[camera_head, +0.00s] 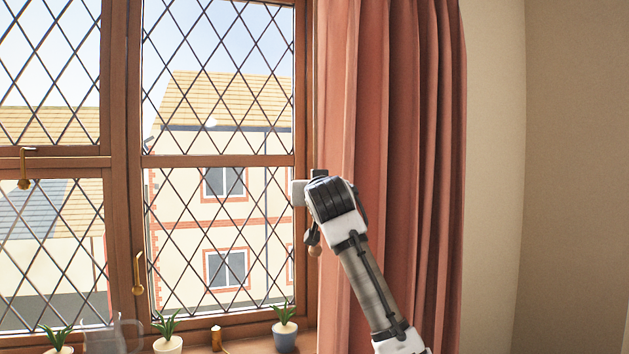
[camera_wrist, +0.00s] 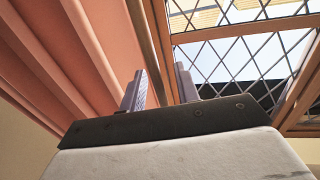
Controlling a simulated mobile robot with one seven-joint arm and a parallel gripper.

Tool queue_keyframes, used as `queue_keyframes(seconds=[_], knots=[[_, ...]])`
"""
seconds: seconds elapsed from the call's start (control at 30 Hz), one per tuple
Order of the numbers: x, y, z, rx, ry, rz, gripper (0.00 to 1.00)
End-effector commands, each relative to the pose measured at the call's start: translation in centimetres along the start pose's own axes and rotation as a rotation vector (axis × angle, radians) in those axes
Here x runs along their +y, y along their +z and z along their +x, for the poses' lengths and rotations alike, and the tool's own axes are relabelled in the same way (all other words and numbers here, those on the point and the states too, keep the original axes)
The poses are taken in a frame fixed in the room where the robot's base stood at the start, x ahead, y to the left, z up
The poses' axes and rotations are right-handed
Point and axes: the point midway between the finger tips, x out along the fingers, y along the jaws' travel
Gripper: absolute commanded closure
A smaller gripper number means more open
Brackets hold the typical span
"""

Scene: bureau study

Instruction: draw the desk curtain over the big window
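The desk curtain (camera_head: 395,130) is salmon-red and hangs in gathered folds at the right side of the big window (camera_head: 220,130). Its folds fill the left of the wrist view (camera_wrist: 60,60). The window is wood-framed with diamond lattice, and its glass is uncovered. My gripper (camera_wrist: 161,85) has its two fingers apart, between curtain and window. A slim brown rod (camera_wrist: 146,40) runs behind the gap between the fingers; I cannot tell whether they touch it. In the head view my wrist hides the fingers, and a small wooden knob (camera_head: 314,250) shows just below it.
A small brown object (camera_head: 216,338) and a clear jug (camera_head: 113,335) are there too. Bare wall (camera_head: 570,150) lies to the right.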

Motion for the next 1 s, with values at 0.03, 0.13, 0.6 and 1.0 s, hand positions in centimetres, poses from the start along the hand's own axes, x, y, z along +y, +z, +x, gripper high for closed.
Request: queue_keyframes(seconds=[0.03, 0.13, 0.6, 1.0], knots=[[0.01, -0.15, 0.41, 0.000, 0.000, 0.000, 0.68], [-0.01, -0.06, 0.80, 0.000, 0.000, 0.000, 0.68], [-0.01, 0.02, 0.88, 0.001, 0.000, 0.000, 0.95], [-0.11, 0.04, 0.84, 0.001, -0.001, 0.000, 1.00]])
